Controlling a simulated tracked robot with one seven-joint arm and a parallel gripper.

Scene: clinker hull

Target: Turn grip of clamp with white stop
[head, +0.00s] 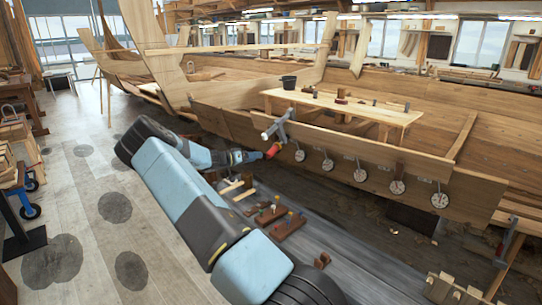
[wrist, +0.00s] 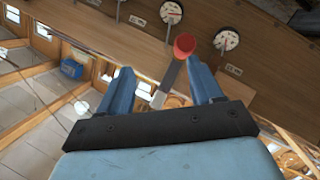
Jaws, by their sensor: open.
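A clamp (head: 281,126) with a grey bar sits on the plank edge at the hull's side. Its white stop (head: 265,136) points left, and its red grip (head: 273,150) hangs below. In the wrist view the red grip (wrist: 184,45) shows end-on, just beyond the right fingertip and right of the middle of the gap. The clamp's bar runs down from it between the fingers. My gripper (wrist: 160,66) is open, with a blue finger on each side. In the head view my gripper (head: 254,156) is just left of the red grip; contact cannot be told.
Several round dials (head: 327,165) line the hull plank right of the clamp. A low board with coloured pegs (head: 273,214) lies below my gripper. Another clamp (head: 507,255) is at far right. Open floor lies left.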

